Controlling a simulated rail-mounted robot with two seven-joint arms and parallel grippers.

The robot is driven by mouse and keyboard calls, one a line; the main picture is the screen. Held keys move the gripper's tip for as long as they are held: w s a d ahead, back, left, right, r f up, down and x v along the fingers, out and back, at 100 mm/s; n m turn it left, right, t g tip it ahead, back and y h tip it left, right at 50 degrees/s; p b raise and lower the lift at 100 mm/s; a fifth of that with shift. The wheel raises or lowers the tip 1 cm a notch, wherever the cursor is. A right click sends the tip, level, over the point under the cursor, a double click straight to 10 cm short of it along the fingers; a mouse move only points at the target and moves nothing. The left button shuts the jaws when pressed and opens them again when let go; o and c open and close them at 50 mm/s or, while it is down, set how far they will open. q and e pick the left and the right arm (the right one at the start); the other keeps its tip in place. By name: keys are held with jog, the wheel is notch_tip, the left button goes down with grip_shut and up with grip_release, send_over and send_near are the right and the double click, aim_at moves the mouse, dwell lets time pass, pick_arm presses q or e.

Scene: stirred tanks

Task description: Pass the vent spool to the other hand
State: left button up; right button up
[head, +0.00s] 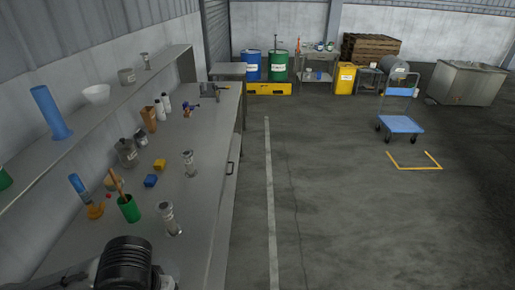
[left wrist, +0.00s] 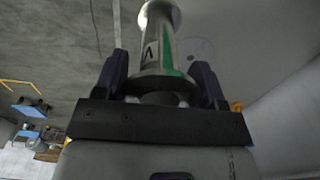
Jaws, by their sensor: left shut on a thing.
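My left gripper (left wrist: 160,82) fills the lower middle of the left wrist view, its two dark fingers on either side of a metal spool. This vent spool (left wrist: 158,42) is a grey tube with a flange at each end, a green stripe and a dark mark on its side. The fingers are shut on it near its closer flange. In the head view a dark ribbed part of my arm shows at the bottom left, but the fingers cannot be made out. My right gripper is not in view.
The grey bench (head: 208,150) runs along the left wall under a shelf (head: 110,105). A green cup (head: 129,210) with a brush, a blue block (head: 150,181), a yellow block (head: 159,164) and bottles crowd it. Open floor (head: 330,200) lies to the right, with a blue cart (head: 400,124) beyond.

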pick_arm(q)
notch_tip(320, 180, down, 5)
jog(key=b, duration=0.2)
jog(key=shift+r+b, duration=0.2)
jog(key=shift+b, duration=0.15)
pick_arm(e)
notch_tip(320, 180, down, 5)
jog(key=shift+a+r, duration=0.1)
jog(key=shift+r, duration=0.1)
pick_arm(q)
jog(key=shift+m, duration=0.3)
jog(key=shift+w+a+f, duration=0.2)
jog(key=shift+w+f, duration=0.1)
jog(key=shift+w, duration=0.3)
jog(key=shift+w+a+f, duration=0.2)
jog(key=shift+w+f, duration=0.1)
jog(key=shift+w, duration=0.25)
jog(key=w+r, duration=0.6)
jog(key=w, duration=0.1)
jog(key=s+r+p, duration=0.4)
jog(key=r+p, duration=0.9)
jog(key=p, duration=0.3)
jog(key=s+r+p, duration=0.5)
jog(key=r+p, duration=0.9)
jog(key=p, duration=0.2)
jog(key=shift+s+d, duration=0.15)
jog(key=shift+d, duration=0.25)
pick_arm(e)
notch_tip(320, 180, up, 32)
